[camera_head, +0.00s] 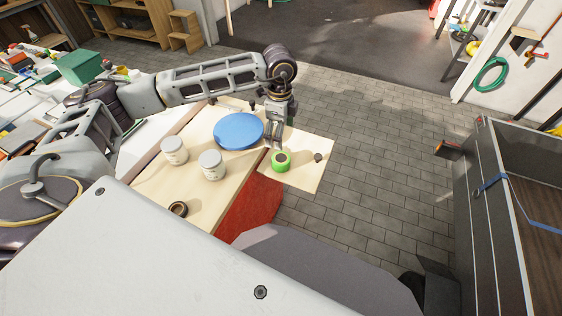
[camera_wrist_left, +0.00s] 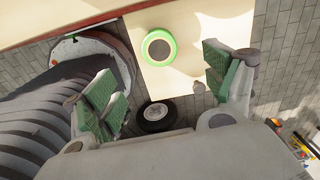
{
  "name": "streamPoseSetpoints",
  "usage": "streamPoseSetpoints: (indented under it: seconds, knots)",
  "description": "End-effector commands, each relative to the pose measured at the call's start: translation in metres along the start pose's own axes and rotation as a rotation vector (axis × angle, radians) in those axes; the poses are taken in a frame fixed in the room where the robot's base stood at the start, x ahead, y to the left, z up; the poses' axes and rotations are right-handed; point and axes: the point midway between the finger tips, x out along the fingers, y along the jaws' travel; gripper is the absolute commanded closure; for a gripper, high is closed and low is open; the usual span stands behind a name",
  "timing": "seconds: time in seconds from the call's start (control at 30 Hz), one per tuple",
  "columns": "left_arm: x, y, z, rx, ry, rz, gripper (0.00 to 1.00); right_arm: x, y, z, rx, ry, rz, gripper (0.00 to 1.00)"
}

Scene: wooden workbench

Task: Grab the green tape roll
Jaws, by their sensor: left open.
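The green tape roll (camera_head: 280,167) lies flat on a pale square board at the right end of the workbench. It also shows in the left wrist view (camera_wrist_left: 146,48) as a green ring with a dark centre. My left gripper (camera_head: 273,142) is above the bench, just behind the roll in the head view, with its fingers pointing down. In the left wrist view the gripper's green-padded fingers (camera_wrist_left: 162,80) are spread wide with nothing between them. The roll appears beyond the fingertips, between their lines, and apart from them. My right gripper is not in view.
A blue disc (camera_head: 238,131) lies close left of the gripper. Two white cans (camera_head: 174,153) (camera_head: 212,170) and a dark brown roll (camera_head: 178,209) stand farther left and nearer. A small dark round item (camera_head: 318,157) lies right of the green roll, near the board's edge.

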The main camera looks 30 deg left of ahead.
Motion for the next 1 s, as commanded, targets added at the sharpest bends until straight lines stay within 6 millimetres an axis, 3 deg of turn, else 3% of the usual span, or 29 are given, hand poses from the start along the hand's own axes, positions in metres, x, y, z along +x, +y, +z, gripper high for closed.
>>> streamPoseSetpoints:
  seconds: [0.27,0.7,1.0]
  knots:
    - [0.022,0.001,0.000,0.000,-0.001,0.003,0.15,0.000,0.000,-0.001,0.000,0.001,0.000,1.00]
    - [0.077,0.001,0.000,0.001,0.000,0.001,0.15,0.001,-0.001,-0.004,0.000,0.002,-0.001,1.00]
    - [0.086,0.000,0.000,0.000,0.000,0.000,0.15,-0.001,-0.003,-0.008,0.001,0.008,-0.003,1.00]
